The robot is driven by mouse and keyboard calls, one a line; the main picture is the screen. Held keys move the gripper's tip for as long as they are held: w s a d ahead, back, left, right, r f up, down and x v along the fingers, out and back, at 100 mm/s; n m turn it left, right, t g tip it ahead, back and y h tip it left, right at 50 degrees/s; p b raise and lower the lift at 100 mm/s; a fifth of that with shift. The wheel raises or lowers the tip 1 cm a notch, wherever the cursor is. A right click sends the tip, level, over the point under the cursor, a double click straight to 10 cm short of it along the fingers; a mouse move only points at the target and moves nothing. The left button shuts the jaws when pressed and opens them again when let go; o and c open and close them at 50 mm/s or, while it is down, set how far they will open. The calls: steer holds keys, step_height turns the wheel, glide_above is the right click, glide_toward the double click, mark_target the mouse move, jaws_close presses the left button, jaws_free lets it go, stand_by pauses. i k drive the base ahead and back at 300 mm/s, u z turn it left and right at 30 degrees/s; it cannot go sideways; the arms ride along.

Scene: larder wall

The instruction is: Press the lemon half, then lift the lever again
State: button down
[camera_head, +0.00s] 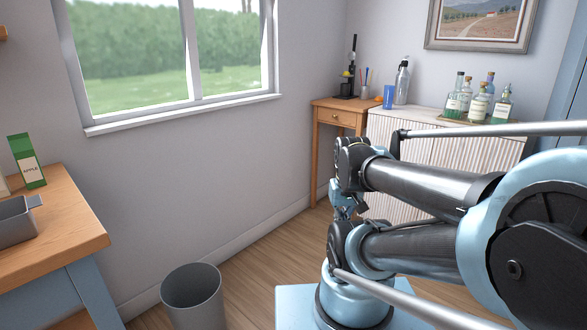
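A black lever press (351,70) stands on the small wooden table in the far corner, with its tall dark lever pointing up. A small yellow thing, probably the lemon half (346,74), shows at the press; it is too small to tell how it sits. My gripper (343,211) hangs below my wrist at the middle of the view, well in front of the press and apart from it. Its fingers are partly hidden behind my own arm joint, so its opening does not show clearly.
The wooden table (338,117) also bears a pen cup (365,92). A ribbed white cabinet (440,150) beside it holds a blue cup (389,97), an orange fruit (379,98), a grey bottle (402,82) and several bottles. A grey bin (192,290) stands front left. Open floor (262,262) lies between.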

mark_target(351, 55)
steer(key=i, duration=3.35)
steer(key=z, duration=0.9)
